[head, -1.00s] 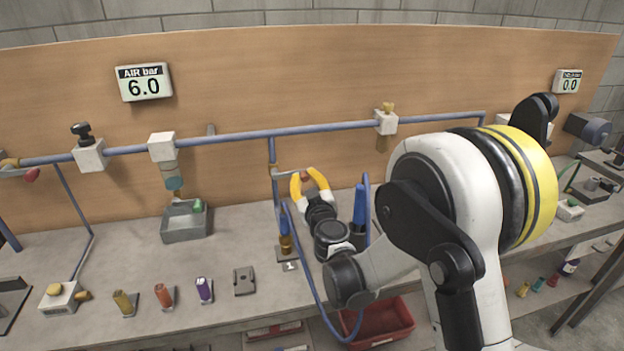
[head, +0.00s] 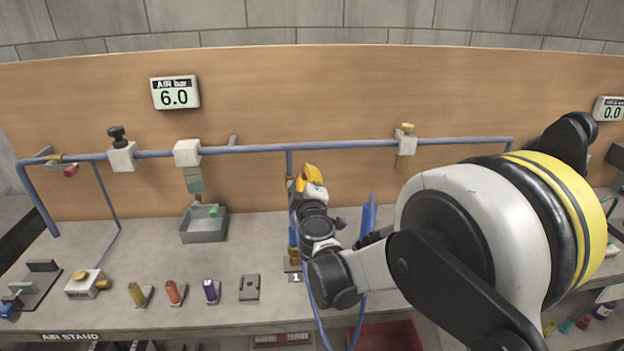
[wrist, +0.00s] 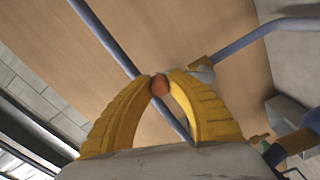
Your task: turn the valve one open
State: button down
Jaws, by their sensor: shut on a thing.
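My gripper (head: 312,172) has its yellow fingers together at the drop pipe (head: 289,162) below the blue air line, above the plate marked 1 (head: 294,278). In the wrist view, my gripper (wrist: 160,82) is shut on a small round orange-red handle end (wrist: 160,86), which I take to be the handle of valve one. A brass and pale fitting (wrist: 203,68) shows just right of the fingertips. The fingers hide most of the valve in the head view, so its lever angle cannot be told.
The blue air line (head: 345,145) runs along the wooden back board. A blue hose (head: 318,318) hangs close beside my wrist. The left gauge (head: 175,93) reads 6.0 and the right gauge (head: 610,109) reads 0.0. A grey tray (head: 204,230) and several small fittings stand left on the bench.

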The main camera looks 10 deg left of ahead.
jog(key=shift+s+a+r+n, duration=0.2)
jog(key=shift+a+n, duration=0.5)
jog(key=shift+n, duration=0.45)
jog(key=shift+s+a+r+n, duration=0.2)
jog(key=shift+a+n, duration=0.45)
jog(key=shift+n, duration=0.45)
jog(key=shift+s+a+r+n, duration=0.2)
jog(key=shift+a+n, duration=0.5)
jog(key=shift+n, duration=0.45)
jog(key=c, duration=1.2)
grip_release()
jog(key=shift+a, duration=0.1)
jog(key=shift+c, duration=0.2)
jog(key=v, duration=1.2)
